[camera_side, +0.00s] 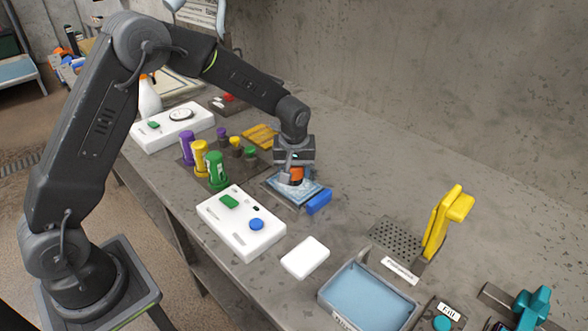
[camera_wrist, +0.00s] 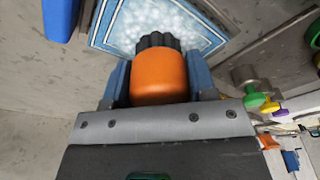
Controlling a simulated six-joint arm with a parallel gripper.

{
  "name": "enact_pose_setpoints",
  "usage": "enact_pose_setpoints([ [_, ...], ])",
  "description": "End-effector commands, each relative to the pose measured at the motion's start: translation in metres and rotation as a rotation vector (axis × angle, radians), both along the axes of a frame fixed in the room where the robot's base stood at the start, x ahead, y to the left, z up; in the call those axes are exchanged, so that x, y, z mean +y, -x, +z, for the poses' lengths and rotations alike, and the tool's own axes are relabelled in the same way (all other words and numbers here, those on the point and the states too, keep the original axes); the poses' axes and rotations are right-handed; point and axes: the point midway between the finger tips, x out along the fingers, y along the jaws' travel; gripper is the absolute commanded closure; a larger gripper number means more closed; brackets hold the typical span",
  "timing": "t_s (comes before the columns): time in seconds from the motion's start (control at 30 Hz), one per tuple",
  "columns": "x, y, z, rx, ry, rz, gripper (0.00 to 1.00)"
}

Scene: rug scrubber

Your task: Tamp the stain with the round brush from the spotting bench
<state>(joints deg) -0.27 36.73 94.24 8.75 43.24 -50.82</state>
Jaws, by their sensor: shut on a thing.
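The round brush has an orange body (camera_side: 296,175) and, in the wrist view, a dark ribbed end (camera_wrist: 160,40). My gripper (camera_side: 293,168) is shut on the orange body (camera_wrist: 160,78), with one blue-grey finger on each side. It holds the brush over the small blue and white rug (camera_side: 312,190), which has a patterned border (camera_wrist: 107,25). White bubbly foam (camera_wrist: 140,22) covers the rug's middle. No distinct stain shows; foam and brush cover much of the rug. I cannot tell whether the brush touches the rug.
A blue block (camera_side: 319,202) lies at the rug's near right edge. Purple, yellow and green tools stand in a dark rack (camera_side: 188,160) to the left. A white button panel (camera_side: 240,240), white pad (camera_side: 305,258), blue tray (camera_side: 340,318) and yellow bracket (camera_side: 440,222) stand nearer.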

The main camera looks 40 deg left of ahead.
Motion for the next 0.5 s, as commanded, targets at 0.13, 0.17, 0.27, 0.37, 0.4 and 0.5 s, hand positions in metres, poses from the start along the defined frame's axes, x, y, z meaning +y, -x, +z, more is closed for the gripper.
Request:
enact_pose_setpoints([
  [0.13, 0.0000, 0.0000, -0.0023, 0.000, 0.000, 0.000, 0.69],
  [0.17, 0.0000, 0.0000, -0.0028, 0.000, 0.000, 0.000, 0.69],
  [0.27, 0.0000, 0.0000, -0.0044, 0.000, 0.000, 0.000, 0.69],
  [0.37, 0.0001, 0.0001, -0.0061, 0.001, -0.001, 0.000, 0.69],
  [0.4, 0.0001, 0.0001, -0.0068, 0.001, 0.000, 0.000, 0.69],
  [0.5, 0.0000, 0.0001, -0.0083, 0.001, 0.000, 0.000, 0.69],
])
